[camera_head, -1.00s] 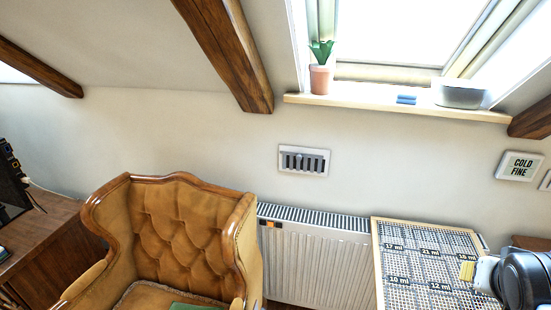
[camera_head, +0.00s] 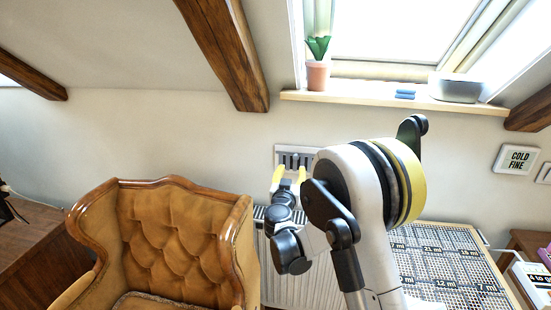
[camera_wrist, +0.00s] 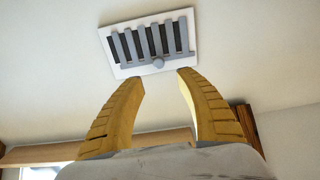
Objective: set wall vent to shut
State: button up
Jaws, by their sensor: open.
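The wall vent (camera_head: 284,149) is a white plate with grey slats on the wall under the window, partly hidden by my arm. In the wrist view the vent (camera_wrist: 104,39) shows whole, with dark gaps between its slats. My gripper (camera_head: 289,176) has yellow fingers, spread open and empty, just in front of the vent's lower part in the head view. In the wrist view the gripper (camera_wrist: 160,78) has its fingertips on either side of the knob's line, apart from it in the picture. Contact cannot be told.
A tan tufted armchair (camera_head: 165,235) stands left of the white radiator (camera_head: 320,285) below the vent. A window sill (camera_head: 350,102) above holds a potted plant (camera_head: 318,75), blue item (camera_head: 405,94) and grey bowl (camera_head: 455,88). A gridded table (camera_head: 450,262) is at right.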

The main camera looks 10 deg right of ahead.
aim_at(296, 157)
jog(key=b+x, duration=0.2)
jog(key=x, duration=0.7)
jog(key=shift+w+d+f+b, duration=0.15)
jog(key=shift+w+d+b, duration=0.05)
jog(key=shift+d+b, duration=0.1)
jog(key=shift+w+d, duration=0.1)
jog(key=shift+w, duration=0.4)
